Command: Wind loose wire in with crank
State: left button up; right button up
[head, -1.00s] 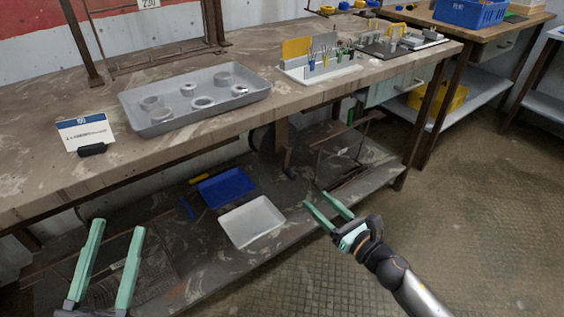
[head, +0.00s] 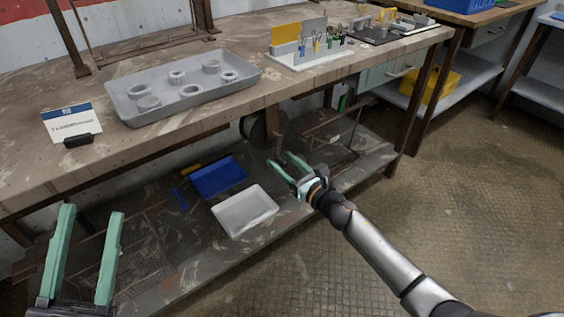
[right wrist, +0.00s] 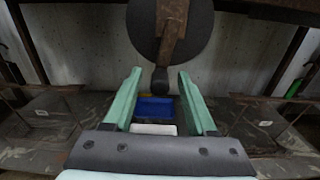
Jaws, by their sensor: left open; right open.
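The dark round drum (right wrist: 198,45) hangs under the bench. It also shows in the head view (head: 253,127). A rusty crank arm (right wrist: 172,38) runs down its front and ends in a dark knob (right wrist: 160,80). My right gripper (right wrist: 159,76) is open, with the knob in view between its fingertips; I cannot tell whether it touches. In the head view the right gripper (head: 278,159) is just below the crank arm (head: 273,122). My left gripper (head: 91,212) is open and empty at the lower left. I cannot make out any loose wire.
A blue tray (head: 219,177) and a white tray (head: 245,211) lie on the lower shelf. On the bench stand a grey tray (head: 130,112) with several rings, a sign (head: 70,122) and a tool holder (head: 300,58). The floor at right is clear.

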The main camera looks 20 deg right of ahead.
jog(key=shift+w+a, duration=0.15)
jog(key=shift+w, duration=0.25)
grip_shut()
dwell(0.4)
